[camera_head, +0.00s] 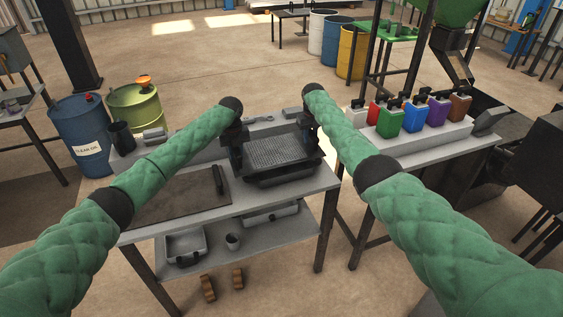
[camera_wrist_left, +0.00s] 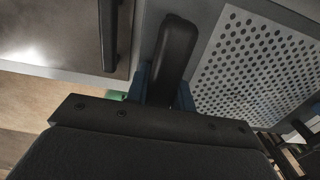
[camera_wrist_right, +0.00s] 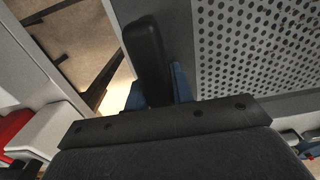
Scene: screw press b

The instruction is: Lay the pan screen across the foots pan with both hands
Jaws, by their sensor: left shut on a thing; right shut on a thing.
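The pan screen is a grey perforated plate (camera_head: 278,152) with a dark handle at each side; it also shows in the left wrist view (camera_wrist_left: 258,65) and the right wrist view (camera_wrist_right: 265,45). My left gripper (camera_head: 236,155) is shut on its left handle (camera_wrist_left: 175,48). My right gripper (camera_head: 318,143) is shut on its right handle (camera_wrist_right: 147,50). The foots pan (camera_head: 283,177) is a dark tray on the bench, right below the screen and largely hidden by it. I cannot tell whether the screen touches the pan's rim.
A shelf below holds a grey tray (camera_head: 185,244) and a cup (camera_head: 232,241). Several coloured containers (camera_head: 390,122) stand on a bench at right. Drums (camera_head: 80,135) stand at left.

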